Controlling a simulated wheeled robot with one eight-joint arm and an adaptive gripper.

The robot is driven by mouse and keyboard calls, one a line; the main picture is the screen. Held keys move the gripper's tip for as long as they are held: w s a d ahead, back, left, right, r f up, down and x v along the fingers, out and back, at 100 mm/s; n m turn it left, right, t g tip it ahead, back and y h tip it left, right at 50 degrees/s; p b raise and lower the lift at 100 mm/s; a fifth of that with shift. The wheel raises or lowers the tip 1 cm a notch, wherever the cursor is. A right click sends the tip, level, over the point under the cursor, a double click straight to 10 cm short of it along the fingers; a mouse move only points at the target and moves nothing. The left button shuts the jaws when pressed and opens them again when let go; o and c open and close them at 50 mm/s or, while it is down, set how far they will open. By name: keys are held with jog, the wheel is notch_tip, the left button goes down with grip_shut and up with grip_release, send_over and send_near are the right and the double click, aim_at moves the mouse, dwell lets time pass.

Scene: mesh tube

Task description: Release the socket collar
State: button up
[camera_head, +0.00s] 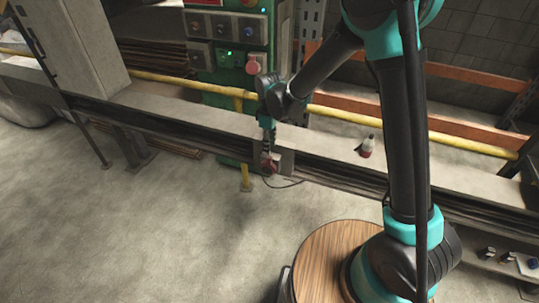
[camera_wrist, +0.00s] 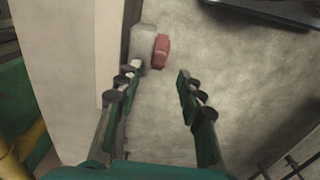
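What looks like the socket collar is a small red piece (camera_wrist: 161,51) in the wrist view, beside a pale grey block (camera_wrist: 143,46). In the head view, a red piece (camera_head: 269,167) shows low at the front of the ledge, just below my gripper (camera_head: 267,148). My gripper (camera_wrist: 157,82) is open in the wrist view, with a wide empty gap between its fingers. The red piece lies beyond the fingertips, above the gap in the picture. The left fingertips overlap the lower end of the grey block in view; I cannot tell whether they touch it.
A dark cable (camera_head: 288,185) curves out near the red piece. A green control panel (camera_head: 228,45) stands behind, with a yellow pipe (camera_head: 170,80) running along the ledge (camera_head: 330,148). The floor in front is clear.

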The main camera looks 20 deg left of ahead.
aim_at(269, 157)
notch_tip(269, 157, down, 6)
jog(key=shift+r, duration=0.15)
dwell(0.3)
grip_shut()
